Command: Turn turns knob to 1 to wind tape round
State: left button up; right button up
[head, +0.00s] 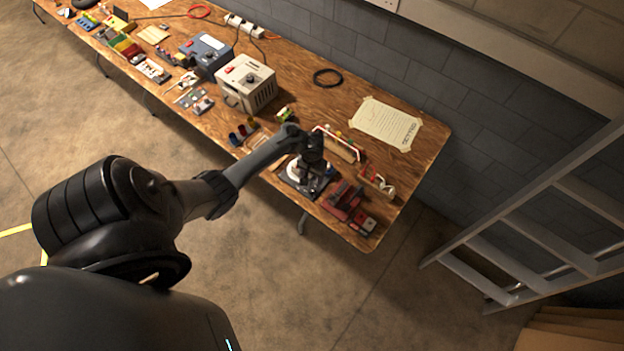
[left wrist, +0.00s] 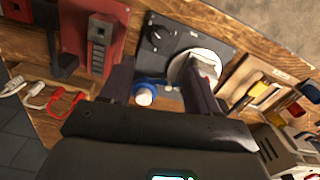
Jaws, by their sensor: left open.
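A dark winder plate (head: 317,188) lies near the front edge of the bench. A white tape roll (head: 292,171) sits on it. My left gripper (head: 312,160) is above this plate and hides part of it. In the left wrist view, the black turns knob (left wrist: 159,37) is on the dark plate, beyond the fingertips. The white roll (left wrist: 206,61) shows there beside the right-hand finger. My left gripper (left wrist: 158,72) is open, with nothing seen held between its fingers. A blue and white round part (left wrist: 145,94) shows between the fingers, lower down. The knob's setting is too small to read.
A red vice-like tool (head: 343,198) stands right of the plate. Red-and-white bent tubing (head: 335,137) is behind it. A beige power box (head: 246,83) stands further left. A paper sheet (head: 386,123) lies at the back right. A ladder (head: 540,220) leans right of the bench.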

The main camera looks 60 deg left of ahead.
aim_at(312, 188)
pick_arm(q)
notch_tip(312, 188, down, 10)
jog(key=b, duration=0.4)
jog(key=shift+f+b, duration=0.25)
jog(key=shift+b, duration=0.05)
jog(key=c, duration=1)
jog(key=shift+c, duration=0.2)
